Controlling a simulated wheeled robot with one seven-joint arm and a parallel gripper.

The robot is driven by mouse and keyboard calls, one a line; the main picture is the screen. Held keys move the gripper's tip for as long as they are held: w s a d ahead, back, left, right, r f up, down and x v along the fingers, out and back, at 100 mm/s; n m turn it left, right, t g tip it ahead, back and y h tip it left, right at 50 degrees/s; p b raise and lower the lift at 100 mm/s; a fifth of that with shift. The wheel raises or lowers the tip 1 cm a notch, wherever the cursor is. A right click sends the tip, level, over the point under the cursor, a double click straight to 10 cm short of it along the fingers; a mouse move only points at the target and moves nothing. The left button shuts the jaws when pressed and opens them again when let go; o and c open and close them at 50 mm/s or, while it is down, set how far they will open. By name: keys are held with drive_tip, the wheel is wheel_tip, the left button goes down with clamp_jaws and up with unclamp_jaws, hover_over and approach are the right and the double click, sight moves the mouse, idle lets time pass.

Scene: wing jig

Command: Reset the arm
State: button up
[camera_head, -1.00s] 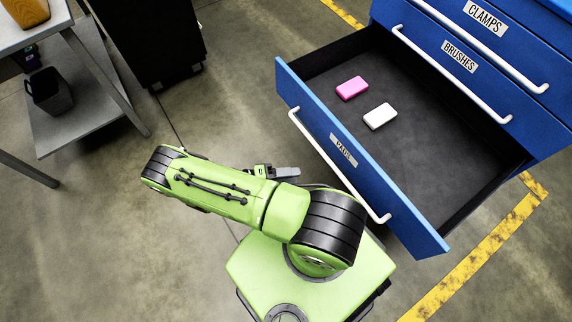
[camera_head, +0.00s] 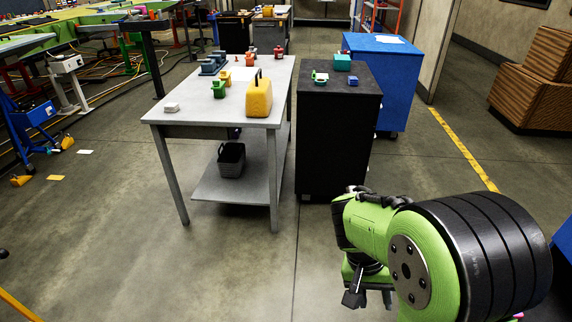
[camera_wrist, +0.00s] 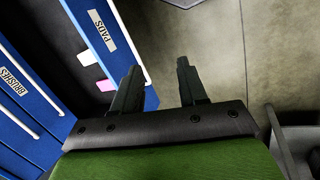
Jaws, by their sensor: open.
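My green arm is folded at the lower right of the head view. My gripper (camera_head: 370,297) hangs below it there, over the floor. In the wrist view my gripper (camera_wrist: 158,88) shows two dark fingers spread apart with nothing between them. Beyond the left finger is the open drawer labelled PADS (camera_wrist: 107,40). A white pad (camera_wrist: 88,58) and a pink pad (camera_wrist: 106,85) lie inside it.
A grey table (camera_head: 200,108) stands at the left with a yellow container (camera_head: 259,97) and several small items. A black cabinet (camera_head: 338,130) stands beside it, with a blue cabinet (camera_head: 393,75) behind. A drawer labelled BRUSHES (camera_wrist: 20,88) is at the wrist view's left. Floor in front is clear.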

drive_tip(key=s+a+r+n+t+y+p, duration=0.1)
drive_tip(key=s+a+r+n+t+y, duration=0.25)
drive_tip(key=s+r+t, duration=0.7)
wheel_tip(320, 180, up, 16)
drive_tip(key=g+p, duration=0.3)
drive_tip(key=p, duration=0.9)
drive_tip(key=shift+s+d+f, duration=0.15)
drive_tip(key=shift+s+d, duration=0.15)
